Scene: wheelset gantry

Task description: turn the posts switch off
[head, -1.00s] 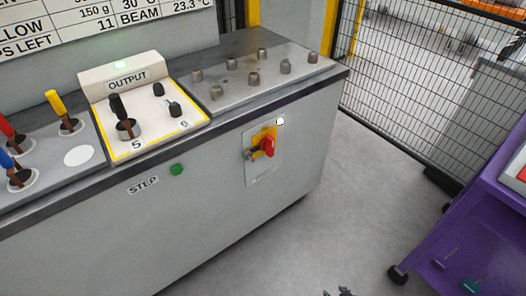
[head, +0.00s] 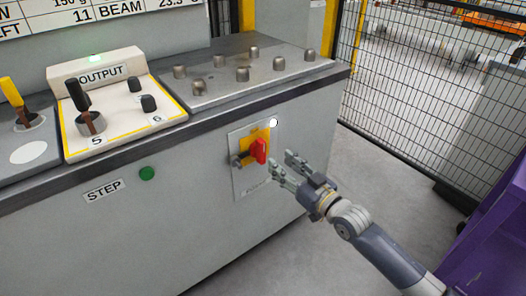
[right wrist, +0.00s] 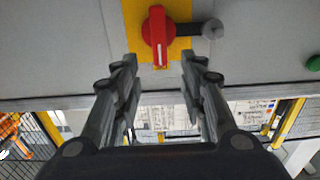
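The posts switch is a red rotary handle (head: 259,151) on a yellow plate, set on a grey panel (head: 243,182) on the cabinet front. A white lamp (head: 274,122) is lit at the panel's upper right. My right gripper (head: 282,166) is open and empty, just right of the handle and apart from it. In the right wrist view the red handle (right wrist: 157,37) stands ahead, between and beyond the two open fingers (right wrist: 160,68). A grey padlock-like piece (right wrist: 212,29) sits beside it. My left gripper is not in view.
A green button (head: 147,173) by the STEP label is left on the cabinet front. The top carries an OUTPUT box (head: 97,72) with levers and several metal knobs (head: 243,74). A mesh fence (head: 420,110) and a purple cart (head: 497,235) stand right. Grey floor lies between.

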